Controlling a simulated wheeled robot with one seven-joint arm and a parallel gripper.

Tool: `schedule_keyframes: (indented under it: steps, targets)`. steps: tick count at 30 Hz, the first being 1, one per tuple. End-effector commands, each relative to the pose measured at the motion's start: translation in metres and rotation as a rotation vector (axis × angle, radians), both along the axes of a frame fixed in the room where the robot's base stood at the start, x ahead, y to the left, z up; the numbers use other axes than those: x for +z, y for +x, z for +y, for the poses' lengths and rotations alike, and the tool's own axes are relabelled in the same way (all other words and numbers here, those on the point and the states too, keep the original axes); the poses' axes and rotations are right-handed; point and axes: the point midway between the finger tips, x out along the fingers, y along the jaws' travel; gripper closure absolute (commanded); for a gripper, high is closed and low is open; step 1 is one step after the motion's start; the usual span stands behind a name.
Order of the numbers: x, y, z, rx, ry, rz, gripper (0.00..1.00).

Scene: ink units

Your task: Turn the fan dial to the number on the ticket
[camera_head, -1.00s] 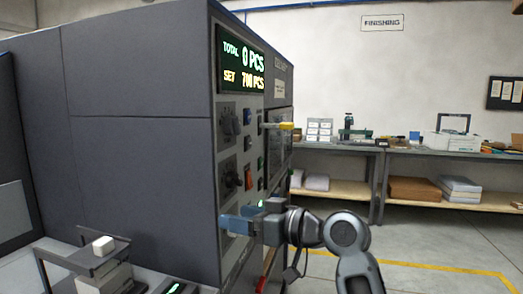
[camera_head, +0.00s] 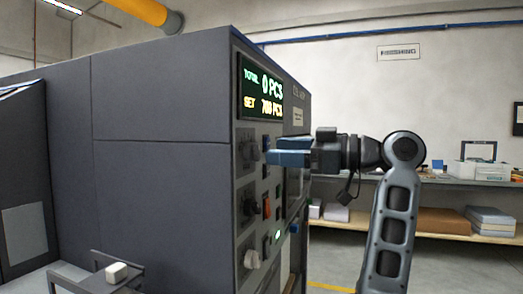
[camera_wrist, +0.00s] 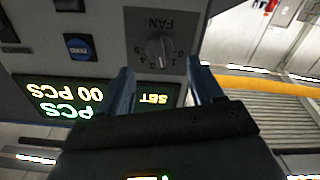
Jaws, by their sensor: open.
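The fan dial (camera_wrist: 157,50) is a grey knob on a dark plate marked FAN, seen upside down in the wrist view. Numbers ring it; I cannot tell surely which one it points to. In the head view it is the top dial (camera_head: 249,151) under the display. My gripper (camera_wrist: 160,68) is open, its two blue fingers on either side of the dial in the picture, with nothing held. In the head view my gripper (camera_head: 270,157) is just right of the top dial; contact is not clear. A small pale paper (camera_head: 298,117) is on the machine, its print unreadable; I cannot tell if it is the ticket.
The display (camera_head: 261,90) reads total 0 PCS, set 700 PCS. Below are a second dial (camera_head: 248,207), an orange switch (camera_head: 266,208) and a pale knob (camera_head: 252,259). A blue button (camera_wrist: 78,46) sits beside the fan dial. Shelves (camera_head: 435,220) stand behind.

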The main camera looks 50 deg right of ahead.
Motion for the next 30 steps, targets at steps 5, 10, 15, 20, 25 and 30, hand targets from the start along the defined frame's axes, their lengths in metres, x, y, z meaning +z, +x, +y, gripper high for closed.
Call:
schedule_keyframes:
  steps: [5,10,15,20,25,30]
  targets:
    - [0.001,0.027,0.011,0.003,0.002,0.001,0.34]
    - [0.0,0.043,0.016,0.001,0.002,0.0,0.34]
    - [0.0,0.049,0.018,-0.001,0.001,0.0,0.34]
    - [0.0,0.049,0.018,-0.001,0.001,0.0,0.34]
    - [0.0,0.049,0.018,-0.001,0.001,0.0,0.46]
    - [0.0,0.049,0.018,-0.001,0.001,0.0,0.63]
